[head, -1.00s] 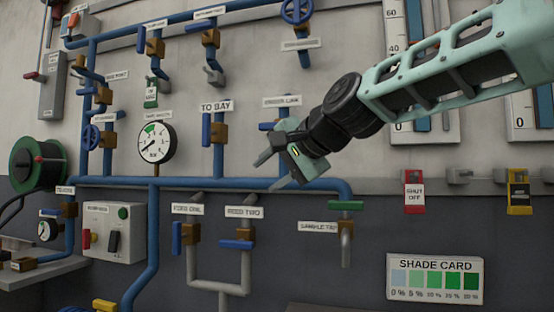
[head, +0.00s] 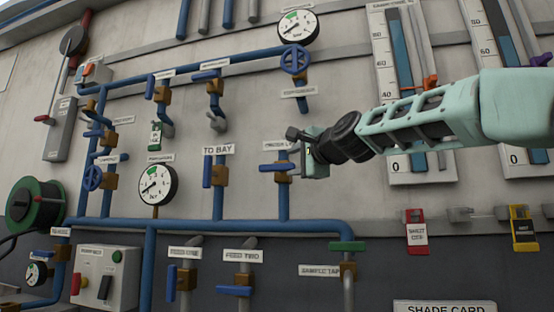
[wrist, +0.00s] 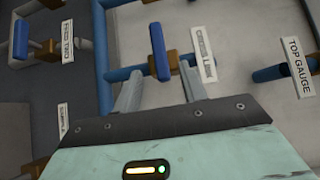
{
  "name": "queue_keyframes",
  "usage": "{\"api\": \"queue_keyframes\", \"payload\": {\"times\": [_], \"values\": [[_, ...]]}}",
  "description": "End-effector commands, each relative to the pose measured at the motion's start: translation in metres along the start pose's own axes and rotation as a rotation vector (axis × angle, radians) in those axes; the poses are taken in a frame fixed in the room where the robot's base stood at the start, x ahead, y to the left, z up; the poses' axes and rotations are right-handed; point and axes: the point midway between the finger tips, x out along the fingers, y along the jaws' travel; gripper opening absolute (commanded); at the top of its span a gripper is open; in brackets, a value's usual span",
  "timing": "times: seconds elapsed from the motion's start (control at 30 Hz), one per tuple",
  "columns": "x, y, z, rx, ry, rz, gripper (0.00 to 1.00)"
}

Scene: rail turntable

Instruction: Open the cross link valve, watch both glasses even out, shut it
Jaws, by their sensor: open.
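The cross link valve (head: 275,168) is on the pipe wall in the middle of the head view. Its blue lever lies crosswise to its pipe. In the wrist view the same blue lever (wrist: 158,50) stands beside its label, ahead of my fingers, its near end close to the gap between them. My gripper (head: 293,151) is open and empty, just right of the valve; contact cannot be told. The left glass (head: 400,60) and right glass (head: 521,40) are scaled gauges with blue columns. My arm hides part of both, and the right one's top is cut off.
The TO BAY valve (head: 217,170) is left of the cross link. The sample tap (head: 347,248) and feed two valve (head: 243,280) are below.

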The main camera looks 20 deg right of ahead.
Motion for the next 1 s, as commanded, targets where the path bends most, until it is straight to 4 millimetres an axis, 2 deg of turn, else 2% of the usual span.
{"api": "queue_keyframes", "payload": {"times": [0.03, 0.3, 0.5, 0.7, 0.93, 1.0], "values": [[0.011, -0.005, 0.002, 0.002, -0.005, 0.003, 0.42], [0.059, -0.005, 0.002, 0.000, -0.005, 0.002, 0.42], [0.084, -0.002, 0.002, 0.001, -0.004, 0.001, 0.42], [0.092, 0.000, 0.001, -0.001, -0.002, 0.000, 0.42], [0.092, 0.001, 0.001, -0.001, -0.002, 0.000, 0.42], [0.092, 0.001, 0.001, -0.001, -0.002, 0.000, 0.22]]}}
